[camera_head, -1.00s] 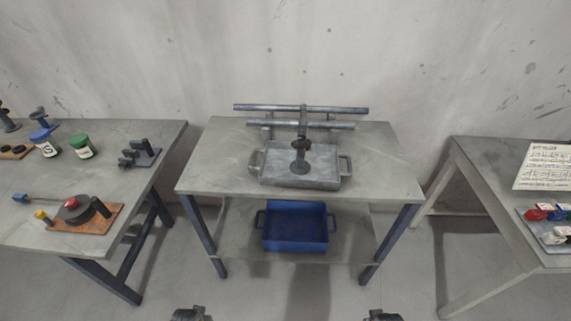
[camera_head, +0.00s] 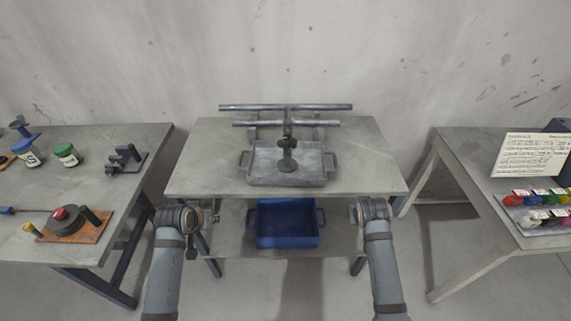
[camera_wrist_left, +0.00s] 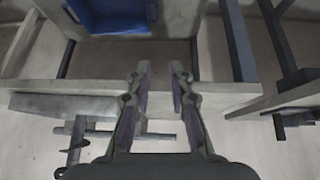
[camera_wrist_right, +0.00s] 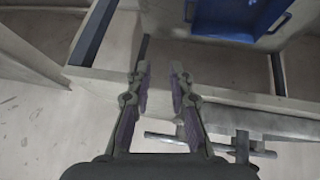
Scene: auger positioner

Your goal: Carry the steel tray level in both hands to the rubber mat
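The grey steel tray (camera_head: 318,178) sits level on the middle table in the head view, with a handle on each short side. A dark upright auger-like post with a round foot (camera_head: 287,166) stands in front of or within it; I cannot tell which. My left gripper (camera_head: 207,214) is in front of the table's left front corner. My right gripper (camera_head: 358,210) is in front of the right corner. Both are clear of the tray. The wrist views show the left fingers (camera_wrist_left: 160,72) and right fingers (camera_wrist_right: 160,72) apart and empty. I cannot make out a rubber mat.
A blue tray (camera_head: 259,241) lies on the lower shelf. Steel rails (camera_head: 285,107) run behind the steel tray. The left table (camera_head: 90,190) holds jars and a board with a red knob. The right table (camera_head: 450,170) holds a sheet and coloured items.

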